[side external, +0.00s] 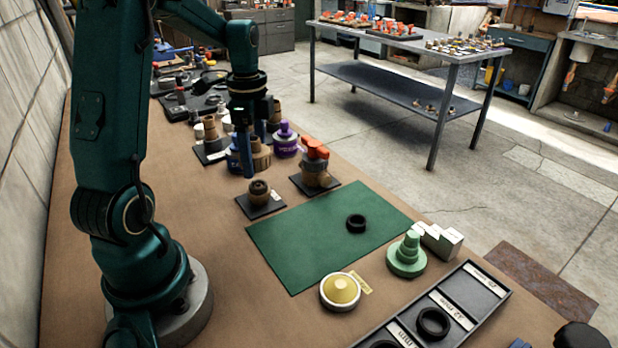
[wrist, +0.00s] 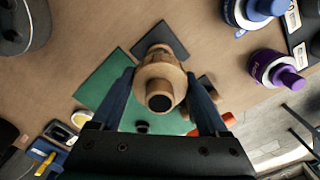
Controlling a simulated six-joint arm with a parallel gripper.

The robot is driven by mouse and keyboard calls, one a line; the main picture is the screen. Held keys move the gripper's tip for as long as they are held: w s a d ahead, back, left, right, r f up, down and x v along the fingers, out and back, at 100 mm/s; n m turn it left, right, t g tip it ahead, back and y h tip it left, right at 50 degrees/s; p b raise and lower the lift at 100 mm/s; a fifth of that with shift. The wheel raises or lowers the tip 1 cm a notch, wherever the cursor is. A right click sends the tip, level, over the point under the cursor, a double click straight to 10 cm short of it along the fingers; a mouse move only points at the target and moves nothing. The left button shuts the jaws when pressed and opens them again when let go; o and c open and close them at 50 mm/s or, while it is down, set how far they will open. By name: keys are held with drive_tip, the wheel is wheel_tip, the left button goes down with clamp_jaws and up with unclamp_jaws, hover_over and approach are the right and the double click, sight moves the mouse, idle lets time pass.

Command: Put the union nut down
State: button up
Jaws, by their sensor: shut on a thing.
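My gripper (side external: 259,168) is above the left part of the bench in the side view, with its fingers pointing down. It is shut on a tan-brown stepped piece (side external: 261,153), which I take to be the union nut. In the wrist view the union nut (wrist: 160,72) sits between the two dark blue fingers (wrist: 160,95), its dark round opening facing the camera. A similar brown fitting (side external: 259,190) stands on a small black pad (side external: 262,208) in front of my gripper. A black pad (wrist: 150,40) shows partly behind the held piece in the wrist view.
A green mat (side external: 300,250) carries a black ring (side external: 356,223). An orange-topped fitting (side external: 316,165) stands on another pad. A purple piece (side external: 286,143) is behind. A yellow-topped disc (side external: 341,291), a green stepped piece (side external: 406,258) and a labelled tray (side external: 405,325) are in front.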

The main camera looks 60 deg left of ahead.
drive_tip(key=w+d+r+n, duration=0.1)
drive_tip(key=w+d+r, duration=0.15)
drive_tip(key=d, duration=0.35)
drive_tip(key=w+d+r+n, duration=0.1)
drive_tip(key=d+r, duration=0.2)
drive_tip(key=d, duration=0.3)
drive_tip(key=n, duration=0.7)
hover_over(351, 200)
wheel_tip(351, 200, down, 6)
drive_tip(key=shift+f, duration=3.8)
drive_tip(key=shift+f, duration=0.4)
